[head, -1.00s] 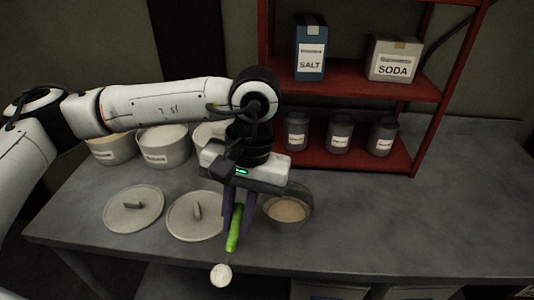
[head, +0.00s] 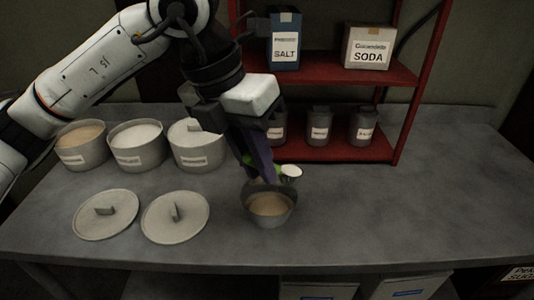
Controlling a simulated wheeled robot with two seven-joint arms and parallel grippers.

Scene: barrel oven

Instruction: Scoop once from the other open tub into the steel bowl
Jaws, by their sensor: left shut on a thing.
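The steel bowl (head: 268,219) stands on the counter with tan powder in it. My left gripper (head: 262,172) points down just behind the bowl's rim, shut on the green handle of a scoop (head: 291,171). The handle is mostly hidden by the fingers. The scoop's pale cup shows behind and right of the bowl; how full it is I cannot tell. Two open tubs stand at the back left: the left tub (head: 85,158) holds tan powder, the middle tub (head: 138,158) white powder. A third tub (head: 198,158) appears covered by a lid. My right gripper is not in view.
Two round lids (head: 105,225) (head: 178,230) lie on the counter in front of the tubs. A red shelf (head: 350,70) behind the bowl holds a salt box (head: 285,45), a soda box (head: 368,50) and dark canisters (head: 319,125). The counter (head: 420,205) is clear on the right.

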